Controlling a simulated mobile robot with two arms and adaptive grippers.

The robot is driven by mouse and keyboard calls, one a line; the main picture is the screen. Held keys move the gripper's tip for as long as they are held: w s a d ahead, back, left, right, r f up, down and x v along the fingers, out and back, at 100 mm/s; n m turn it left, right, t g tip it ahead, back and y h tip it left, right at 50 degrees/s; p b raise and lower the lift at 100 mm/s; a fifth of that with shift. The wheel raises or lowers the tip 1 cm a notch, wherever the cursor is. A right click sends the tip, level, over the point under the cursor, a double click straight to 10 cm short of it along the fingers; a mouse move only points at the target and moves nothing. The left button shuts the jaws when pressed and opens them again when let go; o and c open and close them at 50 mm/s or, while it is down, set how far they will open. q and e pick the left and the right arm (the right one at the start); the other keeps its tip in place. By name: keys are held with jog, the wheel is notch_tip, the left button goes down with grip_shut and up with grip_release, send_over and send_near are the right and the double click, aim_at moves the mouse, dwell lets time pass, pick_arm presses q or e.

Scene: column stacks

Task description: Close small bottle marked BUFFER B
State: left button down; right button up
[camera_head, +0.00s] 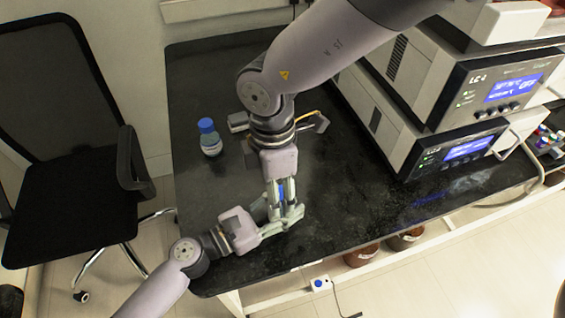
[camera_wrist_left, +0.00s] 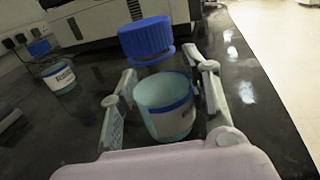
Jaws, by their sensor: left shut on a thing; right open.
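A small bottle (camera_wrist_left: 175,118) with a pale label and clear upper part stands between the fingers of my left gripper (camera_wrist_left: 165,92), which is shut on it. A blue cap (camera_wrist_left: 147,38) is directly above the bottle; I cannot tell whether it is seated or tight on the neck. The label is not legible. In the head view my left gripper (camera_head: 284,218) is near the bench's front edge. My right gripper (camera_head: 281,203) is open just above it, with a bit of the blue cap (camera_head: 281,190) showing between its fingers. The held bottle is mostly hidden there.
Another blue-capped bottle (camera_head: 210,139) stands upright on the dark bench (camera_head: 215,195) at the left; it also shows in the wrist view (camera_wrist_left: 60,78). Stacked LC instruments (camera_head: 440,150) fill the right. A chair (camera_head: 70,200) stands beyond the bench's left edge.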

jog(key=s+a+n+g, duration=0.15)
jog(key=s+n, duration=0.25)
jog(key=n, duration=1.9)
jog(key=w+r+n, duration=0.1)
jog(key=w+n, duration=0.1)
jog(key=n, duration=0.7)
jog(key=w+d+r+n+t, duration=0.1)
jog(key=n, duration=0.8)
jog(key=w+r+n+t, duration=0.1)
jog(key=w+n, duration=0.1)
jog(key=n, duration=0.7)
jog(key=shift+w+d+r+n, duration=0.3)
jog(key=shift+w+r, duration=0.05)
jog(key=shift+r, duration=0.05)
jog(key=n, duration=0.1)
jog(key=w+n, duration=0.1)
jog(key=d+n, duration=0.1)
jog(key=shift+w+r+n+t, duration=0.2)
jog(key=shift+w+n+t, duration=0.05)
jog(key=shift+n+t, duration=0.1)
